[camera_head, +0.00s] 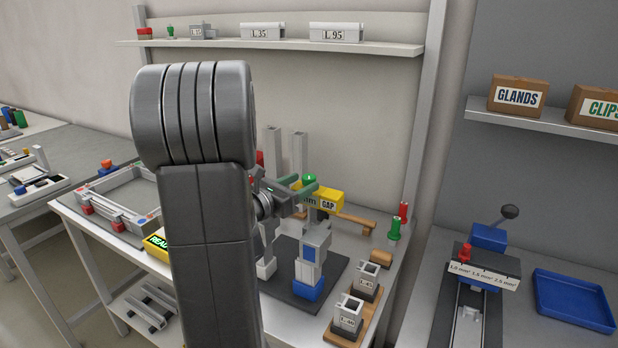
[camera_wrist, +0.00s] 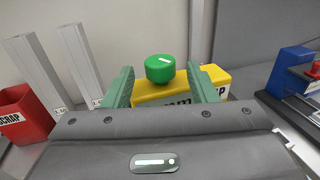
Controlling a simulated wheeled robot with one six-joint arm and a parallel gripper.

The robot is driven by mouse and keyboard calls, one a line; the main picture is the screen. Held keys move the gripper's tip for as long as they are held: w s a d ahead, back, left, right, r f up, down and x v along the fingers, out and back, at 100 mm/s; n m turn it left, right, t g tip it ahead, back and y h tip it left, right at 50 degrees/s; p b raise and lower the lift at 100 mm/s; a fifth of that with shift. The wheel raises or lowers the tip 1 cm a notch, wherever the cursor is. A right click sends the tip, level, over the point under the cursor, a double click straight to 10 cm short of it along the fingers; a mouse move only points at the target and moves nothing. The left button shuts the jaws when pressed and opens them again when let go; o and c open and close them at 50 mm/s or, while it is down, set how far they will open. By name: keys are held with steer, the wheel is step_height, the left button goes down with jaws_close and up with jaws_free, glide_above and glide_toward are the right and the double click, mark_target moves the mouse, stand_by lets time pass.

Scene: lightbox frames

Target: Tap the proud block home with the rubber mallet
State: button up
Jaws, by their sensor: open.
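My gripper (camera_head: 303,184) is open, its two green fingers on either side of a green round knob (camera_wrist: 159,68) on a yellow block marked GAP (camera_head: 328,199). In the wrist view the knob shows between the fingertips with room on both sides; I cannot tell how far ahead it is. No mallet head is clear. I cannot tell which block is the proud one. A grey upright fixture with a blue base (camera_head: 309,288) stands below the gripper on a dark mat (camera_head: 335,272).
Red and green cylinders (camera_head: 394,229) stand at the right. A grey frame (camera_head: 118,216) with red pieces lies at the left. A red scrap bin (camera_wrist: 22,112) and tall grey profiles (camera_wrist: 78,60) stand to the left.

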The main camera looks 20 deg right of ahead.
mark_target(304, 182)
steer(key=shift+x, duration=1.8)
jaws_close()
